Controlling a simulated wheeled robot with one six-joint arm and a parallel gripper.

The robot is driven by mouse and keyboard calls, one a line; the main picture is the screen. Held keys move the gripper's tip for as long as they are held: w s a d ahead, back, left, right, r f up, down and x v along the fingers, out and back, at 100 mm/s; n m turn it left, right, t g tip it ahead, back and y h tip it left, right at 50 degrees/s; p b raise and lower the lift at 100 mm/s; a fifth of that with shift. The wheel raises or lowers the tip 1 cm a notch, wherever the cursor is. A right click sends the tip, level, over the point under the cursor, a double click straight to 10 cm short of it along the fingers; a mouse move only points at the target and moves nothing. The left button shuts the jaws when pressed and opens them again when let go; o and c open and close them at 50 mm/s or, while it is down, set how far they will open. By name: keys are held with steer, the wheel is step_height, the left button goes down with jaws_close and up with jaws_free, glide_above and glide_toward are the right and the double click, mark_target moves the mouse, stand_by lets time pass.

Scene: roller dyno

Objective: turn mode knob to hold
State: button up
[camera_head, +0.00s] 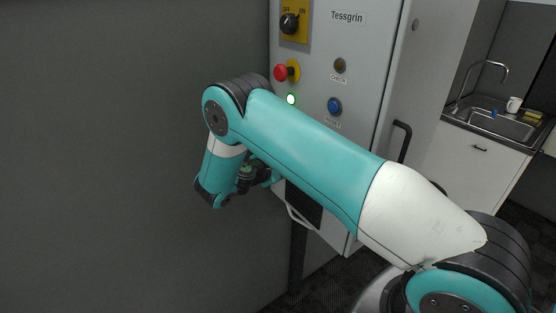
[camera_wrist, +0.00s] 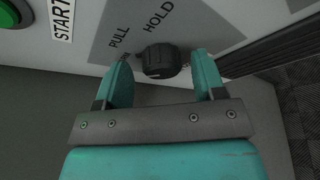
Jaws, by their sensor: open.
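The mode knob (camera_wrist: 162,60) is black and ribbed, on a darker grey plate (camera_wrist: 205,30) with the words PULL and HOLD printed above it in the wrist view. My gripper (camera_wrist: 164,66) is open, with one teal finger to the left of the knob and one to the right. Gaps show between the knob and both fingers. I cannot make out which label the knob points to. In the head view my gripper (camera_head: 258,174) is at the panel's lower left, partly hidden by my arm, and the knob is hidden.
The light grey Tessgrin cabinet (camera_head: 350,55) carries an ON/OFF rotary switch (camera_head: 289,23), a red button (camera_head: 281,72), a lit green button (camera_head: 291,98) and a blue button (camera_head: 334,105). A black door handle (camera_head: 403,140) sticks out on the right. A sink (camera_head: 495,122) stands behind.

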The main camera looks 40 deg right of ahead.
steer(key=c, duration=0.9)
